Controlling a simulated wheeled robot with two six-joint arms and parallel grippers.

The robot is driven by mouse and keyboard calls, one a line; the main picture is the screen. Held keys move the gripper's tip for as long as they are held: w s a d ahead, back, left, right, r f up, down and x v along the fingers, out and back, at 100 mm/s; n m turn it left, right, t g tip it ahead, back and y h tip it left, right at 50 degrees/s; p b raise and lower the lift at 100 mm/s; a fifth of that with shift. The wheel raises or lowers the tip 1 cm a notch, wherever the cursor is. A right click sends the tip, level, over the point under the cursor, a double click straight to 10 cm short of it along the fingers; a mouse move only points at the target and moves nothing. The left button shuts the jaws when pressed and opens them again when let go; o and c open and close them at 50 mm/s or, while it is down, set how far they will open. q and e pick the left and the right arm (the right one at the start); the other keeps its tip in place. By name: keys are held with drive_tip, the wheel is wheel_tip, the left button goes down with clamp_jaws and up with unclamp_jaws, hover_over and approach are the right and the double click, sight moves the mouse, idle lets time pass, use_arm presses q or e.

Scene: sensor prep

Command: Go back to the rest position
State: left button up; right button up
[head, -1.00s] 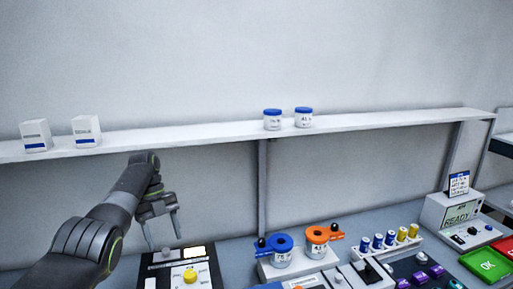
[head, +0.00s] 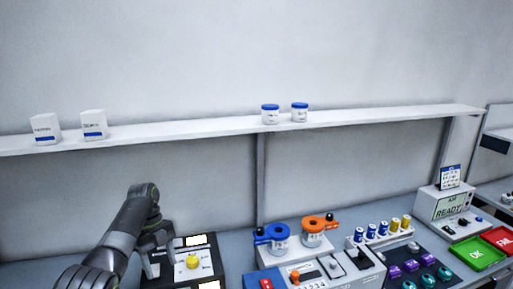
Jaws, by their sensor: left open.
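My left gripper (head: 163,262) is low at the left of the head view, at the left side of a black and white device (head: 205,262) with a yellow knob (head: 193,262). Its fingers point down and are apart, with nothing seen between them. Part of the fingers is hard to make out against the device, and I cannot tell whether they touch it. My right gripper is not in view.
A white shelf (head: 200,129) runs above the bench with two white boxes and two blue-lidded jars. Small vials, a READY display (head: 449,206), a green tray (head: 474,255) and a red tray are right.

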use_arm(q)
drive_tip(key=s+a+f+n+t+y, duration=0.25)
drive_tip(key=s+f+n, duration=0.95)
drive_tip(key=s+f, duration=0.65)
drive_tip(key=s+a+r+n+t+y, duration=0.15)
drive_tip(key=s+r+n, duration=0.25)
drive_tip(key=s+n, duration=0.55)
drive_tip(key=s+r+n+t, duration=0.3)
drive_tip(key=s+n, duration=0.1)
drive_tip(key=s, duration=1.1)
wheel_tip(320, 180, down, 33)
drive_tip(key=a+g+b, duration=0.1)
drive_tip(key=g+b, duration=0.1)
drive_tip(key=b, duration=0.6)
drive_tip(key=s+f+b, duration=0.3)
drive_tip(key=s+f, duration=0.4)
drive_tip(key=f, duration=0.4)
drive_tip(key=s+d+f+g+h+b, duration=0.1)
drive_tip(key=s+f+b, duration=0.2)
drive_tip(key=s+f, duration=0.5)
wheel_tip(320, 180, down, 3)
drive_tip(key=shift+f, duration=0.2)
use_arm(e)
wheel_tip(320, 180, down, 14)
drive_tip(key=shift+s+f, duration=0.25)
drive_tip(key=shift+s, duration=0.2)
